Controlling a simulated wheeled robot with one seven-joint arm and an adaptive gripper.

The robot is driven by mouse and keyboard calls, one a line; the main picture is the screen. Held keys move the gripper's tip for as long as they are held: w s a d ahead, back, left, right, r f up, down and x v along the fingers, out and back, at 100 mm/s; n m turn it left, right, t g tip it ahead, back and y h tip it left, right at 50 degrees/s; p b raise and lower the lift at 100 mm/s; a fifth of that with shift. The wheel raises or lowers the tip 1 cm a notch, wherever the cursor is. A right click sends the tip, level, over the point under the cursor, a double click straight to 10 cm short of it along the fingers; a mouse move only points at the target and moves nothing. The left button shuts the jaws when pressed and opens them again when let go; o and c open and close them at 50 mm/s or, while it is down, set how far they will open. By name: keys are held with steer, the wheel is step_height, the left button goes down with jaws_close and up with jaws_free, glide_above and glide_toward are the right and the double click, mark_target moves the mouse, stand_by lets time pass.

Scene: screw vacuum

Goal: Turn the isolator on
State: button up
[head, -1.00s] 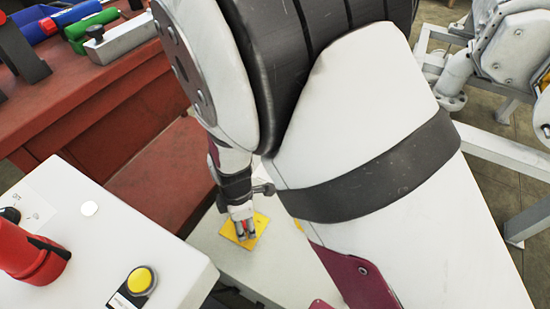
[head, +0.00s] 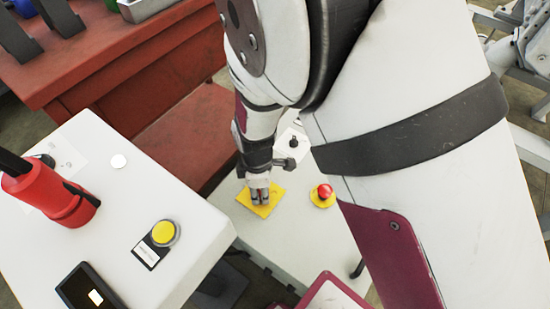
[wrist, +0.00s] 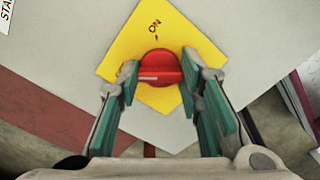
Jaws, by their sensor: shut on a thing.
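The isolator's red rotary knob (wrist: 160,68) sits on a yellow plate (wrist: 124,42), with "ON" printed above the knob in the wrist view. A pale mark on the knob lies about level and points left, not at "ON". My gripper (wrist: 159,77) has its green-padded fingers on both sides of the knob and is shut on it. In the head view my gripper (head: 260,196) points down at the yellow plate (head: 245,200) on a white panel (head: 294,240). The knob is hidden there by the fingers.
A red emergency button (head: 325,191) on a yellow base is right of the plate. Another white box (head: 130,215) at left carries a yellow button (head: 164,233) and a red handle (head: 50,192). A red workbench (head: 120,70) stands behind.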

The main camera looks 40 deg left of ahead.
steer(key=m+p, duration=0.1)
steer(key=m, duration=0.3)
steer(key=shift+r+p, duration=0.1)
steer(key=shift+p, duration=0.2)
steer(key=m+p, duration=0.1)
steer(key=m, duration=0.4)
steer(key=shift+p, duration=0.3)
steer(key=m+p, duration=0.1)
steer(key=m, duration=0.2)
steer(key=shift+m+p, duration=0.85)
steer(key=shift+m, duration=1.65)
steer(key=o, duration=1.2)
steer(key=shift+c, duration=0.2)
